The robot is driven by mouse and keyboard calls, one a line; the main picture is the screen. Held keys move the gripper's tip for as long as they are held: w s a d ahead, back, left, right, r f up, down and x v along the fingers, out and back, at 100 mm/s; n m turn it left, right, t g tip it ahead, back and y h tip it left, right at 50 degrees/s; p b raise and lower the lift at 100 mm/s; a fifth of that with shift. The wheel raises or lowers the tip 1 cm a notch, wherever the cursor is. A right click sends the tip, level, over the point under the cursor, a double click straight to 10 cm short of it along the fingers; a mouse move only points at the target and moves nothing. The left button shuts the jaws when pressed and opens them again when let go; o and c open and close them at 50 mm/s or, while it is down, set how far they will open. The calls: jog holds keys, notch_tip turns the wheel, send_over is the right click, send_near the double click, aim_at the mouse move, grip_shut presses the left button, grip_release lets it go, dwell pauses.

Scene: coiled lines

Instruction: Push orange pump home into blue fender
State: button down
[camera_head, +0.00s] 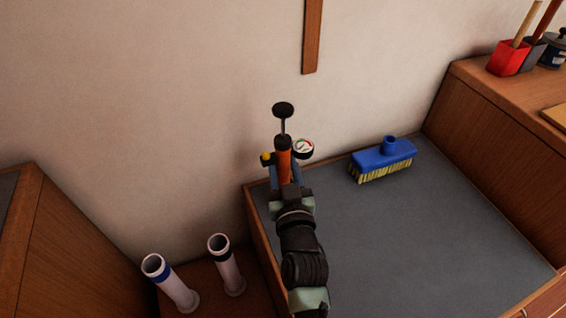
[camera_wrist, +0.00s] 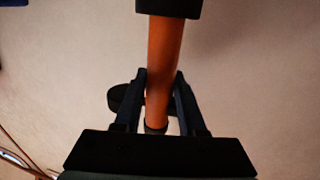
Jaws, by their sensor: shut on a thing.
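The orange pump (camera_head: 284,163) has a black handle on a thin rod, a round gauge on its right and a yellow-tipped part on its left. My gripper (camera_head: 284,174) is shut on the pump's body and holds it roughly upright, in front of the wall near the grey bench's back left corner. In the wrist view the orange barrel (camera_wrist: 164,55) runs between the two fingers (camera_wrist: 160,80). The pump's lower end is hidden by my arm in the head view. A white tube with a blue band (camera_head: 171,283), perhaps the blue fender, stands at lower left, open at the top, well apart from the pump.
A blue brush (camera_head: 383,158) lies on the grey bench top (camera_head: 420,240). Wooden edges border the bench. A wooden strip (camera_head: 312,35) hangs on the wall.

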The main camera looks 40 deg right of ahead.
aim_at(284, 145)
jog(key=shift+r+p, duration=3.15)
jog(key=shift+r, duration=0.45)
jog(key=shift+a, duration=0.1)
